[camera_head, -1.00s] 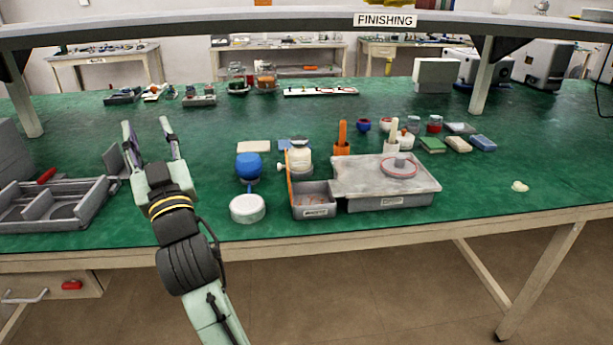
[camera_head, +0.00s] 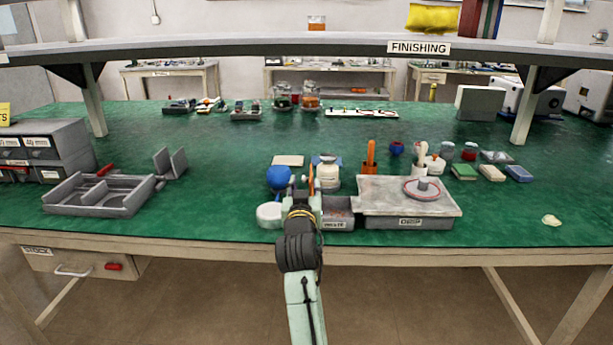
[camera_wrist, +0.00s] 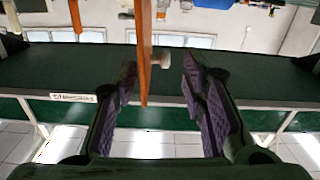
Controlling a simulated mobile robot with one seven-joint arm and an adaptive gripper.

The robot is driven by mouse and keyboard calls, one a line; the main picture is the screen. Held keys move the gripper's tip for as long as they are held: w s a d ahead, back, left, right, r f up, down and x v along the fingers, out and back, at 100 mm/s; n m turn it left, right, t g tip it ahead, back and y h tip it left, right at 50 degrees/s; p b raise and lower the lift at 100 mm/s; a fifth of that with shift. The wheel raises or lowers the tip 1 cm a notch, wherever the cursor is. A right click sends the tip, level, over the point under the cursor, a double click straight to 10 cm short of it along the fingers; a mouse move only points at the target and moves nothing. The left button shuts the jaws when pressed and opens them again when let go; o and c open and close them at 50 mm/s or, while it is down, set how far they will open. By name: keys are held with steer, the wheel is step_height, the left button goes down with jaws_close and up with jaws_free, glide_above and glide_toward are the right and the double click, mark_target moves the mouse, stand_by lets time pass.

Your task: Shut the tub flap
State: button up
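The small grey tub (camera_head: 338,224) with a front label stands near the bench's front edge. A thin orange flap (camera_head: 311,180) stands upright at its left side, seen nearly edge-on and partly hidden by my gripper. My gripper (camera_head: 302,195) is in front of the flap and the tub's left end. In the wrist view its two fingers (camera_wrist: 160,85) are apart, and the orange flap (camera_wrist: 145,70) hangs into the picture between them, nearer the left finger. I see no grip on it, and cannot tell whether a finger touches it.
A cream canister (camera_head: 328,177) stands behind the tub, a blue ball-topped item (camera_head: 279,178) and white round container (camera_head: 269,215) to its left. A larger grey lidded tub (camera_head: 405,195) adjoins on the right. A divided grey tray (camera_head: 97,205) lies left, with clear bench between.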

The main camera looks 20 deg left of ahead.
mark_target(306, 179)
steer(key=shift+p+x, duration=0.4)
steer(key=shift+x, duration=2)
jaws_close()
